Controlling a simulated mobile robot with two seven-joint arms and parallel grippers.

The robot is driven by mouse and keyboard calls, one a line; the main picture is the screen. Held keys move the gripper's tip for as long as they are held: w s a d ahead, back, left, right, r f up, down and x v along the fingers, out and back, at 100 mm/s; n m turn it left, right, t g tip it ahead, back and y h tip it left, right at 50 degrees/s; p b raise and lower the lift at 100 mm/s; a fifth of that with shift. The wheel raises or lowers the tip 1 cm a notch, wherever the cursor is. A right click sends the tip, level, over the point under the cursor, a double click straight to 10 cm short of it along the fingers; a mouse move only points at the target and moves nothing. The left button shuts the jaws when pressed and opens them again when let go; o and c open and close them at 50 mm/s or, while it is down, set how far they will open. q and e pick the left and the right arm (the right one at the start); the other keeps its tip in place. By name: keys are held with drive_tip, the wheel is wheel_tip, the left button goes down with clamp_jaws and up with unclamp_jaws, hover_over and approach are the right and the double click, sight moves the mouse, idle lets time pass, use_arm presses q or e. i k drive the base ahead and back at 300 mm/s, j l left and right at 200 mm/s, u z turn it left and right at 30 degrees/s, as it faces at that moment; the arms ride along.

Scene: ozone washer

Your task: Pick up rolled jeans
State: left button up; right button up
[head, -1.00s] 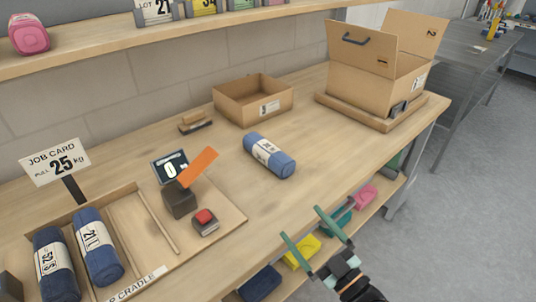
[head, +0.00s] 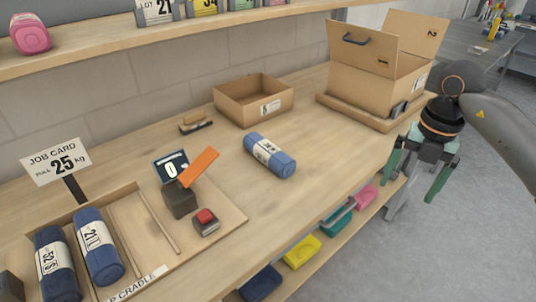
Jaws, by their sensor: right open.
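A blue rolled pair of jeans (head: 283,164) with a white printed band lies alone on the middle of the wooden bench (head: 318,165). My right gripper (head: 408,191) is open and empty at the right, beyond the bench's front edge and well apart from the single roll. My left gripper is not in view.
An open cardboard tray (head: 233,111) stands behind the single roll, and a large open box (head: 365,87) stands at the back right. A display reading 0 (head: 171,167), an orange flap (head: 199,166) and a red button (head: 205,216) are left of the roll. Coloured items fill a lower shelf.

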sight(271, 156)
drive_tip(key=i+l+u, duration=0.1)
drive_tip(key=u, duration=0.3)
drive_tip(key=i+l+u, duration=0.1)
drive_tip(key=u, duration=0.3)
drive_tip(key=l+u, duration=0.2)
drive_tip(key=u, duration=0.2)
drive_tip(key=i, duration=0.05)
